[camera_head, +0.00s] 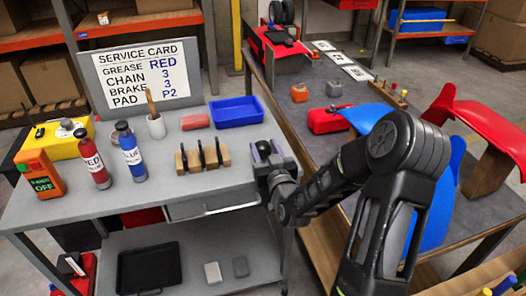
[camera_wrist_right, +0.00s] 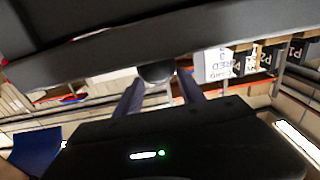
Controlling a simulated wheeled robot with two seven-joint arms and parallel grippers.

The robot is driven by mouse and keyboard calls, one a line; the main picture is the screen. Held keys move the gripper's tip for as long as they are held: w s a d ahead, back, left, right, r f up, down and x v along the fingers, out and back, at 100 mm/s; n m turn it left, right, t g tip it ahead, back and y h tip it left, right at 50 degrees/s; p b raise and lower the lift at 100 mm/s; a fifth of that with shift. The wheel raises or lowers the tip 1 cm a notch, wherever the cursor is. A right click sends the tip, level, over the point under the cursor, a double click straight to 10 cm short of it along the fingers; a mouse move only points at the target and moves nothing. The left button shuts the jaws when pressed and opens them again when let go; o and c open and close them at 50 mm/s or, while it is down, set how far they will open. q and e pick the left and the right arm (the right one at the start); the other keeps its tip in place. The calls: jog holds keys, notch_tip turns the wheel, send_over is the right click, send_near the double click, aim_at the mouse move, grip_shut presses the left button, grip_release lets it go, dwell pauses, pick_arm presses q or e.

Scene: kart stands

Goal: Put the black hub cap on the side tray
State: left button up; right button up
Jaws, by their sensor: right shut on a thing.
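My right gripper (camera_head: 266,152) is over the right edge of the grey cart's top, beside the pad rack. In the right wrist view its two fingers (camera_wrist_right: 160,84) close on a small dark rounded thing (camera_wrist_right: 155,72), which I take to be the black hub cap; only part of it shows. In the head view I cannot make out the hub cap at the fingers. A blue tray (camera_head: 237,111) sits at the back right of the cart top, beyond the gripper, and looks empty. A black tray (camera_head: 150,268) lies on the lower shelf. My left gripper is not in view.
The cart top (camera_head: 120,205) holds a red bottle (camera_head: 92,160), a blue bottle (camera_head: 130,152), a brush cup (camera_head: 156,126), a red block (camera_head: 195,120) and a wooden pad rack (camera_head: 203,158). A sign (camera_head: 143,74) stands behind. A workbench (camera_head: 330,150) with kart parts is at the right.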

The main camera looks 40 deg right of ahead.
aim_at(265, 148)
notch_tip(265, 148, up, 10)
dwell(0.7)
dwell(0.6)
